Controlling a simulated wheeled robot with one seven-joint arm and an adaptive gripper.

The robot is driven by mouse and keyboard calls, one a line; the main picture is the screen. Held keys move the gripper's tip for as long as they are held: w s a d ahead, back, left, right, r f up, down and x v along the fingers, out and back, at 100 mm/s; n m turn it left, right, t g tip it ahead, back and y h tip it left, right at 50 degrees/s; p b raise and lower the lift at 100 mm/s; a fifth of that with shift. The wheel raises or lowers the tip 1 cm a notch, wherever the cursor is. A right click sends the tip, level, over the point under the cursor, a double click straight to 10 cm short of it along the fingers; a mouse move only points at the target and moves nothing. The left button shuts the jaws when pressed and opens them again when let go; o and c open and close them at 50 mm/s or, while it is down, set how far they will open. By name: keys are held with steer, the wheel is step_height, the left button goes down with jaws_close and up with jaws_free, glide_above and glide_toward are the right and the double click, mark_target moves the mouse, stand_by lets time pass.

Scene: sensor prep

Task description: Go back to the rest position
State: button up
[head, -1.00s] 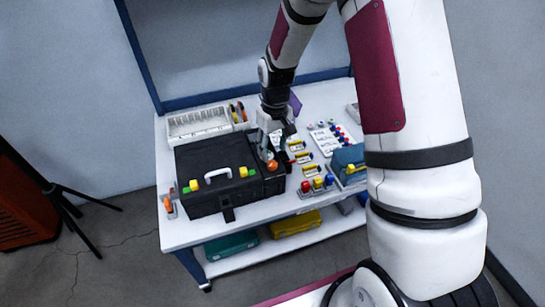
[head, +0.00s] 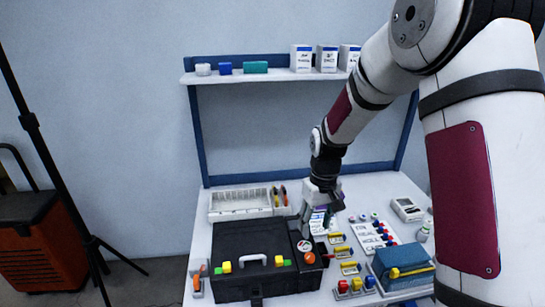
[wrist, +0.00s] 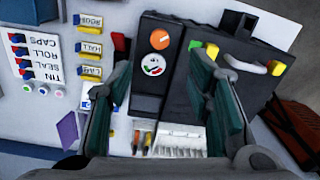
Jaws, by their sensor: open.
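My gripper (head: 320,208) hangs over the table, at the back right of the black case (head: 232,264). Its two fingers are spread wide in the wrist view (wrist: 165,85), with nothing between them. Below the gap, the wrist view shows the black panel (wrist: 153,66) with an orange knob (wrist: 159,39) and a round dial (wrist: 153,65). My arm is bent and reaches down from the upper right of the head view.
A white divided tray (head: 240,203) lies behind the case. Yellow-handled blocks (head: 343,252), a lettered white board (head: 372,236) and a blue box (head: 401,262) stand to the right. A wall shelf (head: 270,78) holds white boxes (head: 327,58). A tripod (head: 85,240) stands left.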

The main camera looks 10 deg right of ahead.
steer(key=s+r+m+t+p, duration=0.1)
steer(key=s+r+p, duration=0.2)
steer(key=s+r, duration=0.85)
steer(key=s+r+m+t+p, duration=0.1)
steer(key=s+r+t+p, duration=0.1)
steer(key=s+r, duration=0.95)
steer(key=s+r+t+p, duration=0.1)
steer(key=s+r+p, duration=0.1)
steer(key=s+r, duration=0.4)
steer(key=s, duration=0.3)
steer(key=shift+a, duration=0.15)
steer(key=shift+s+r, duration=0.1)
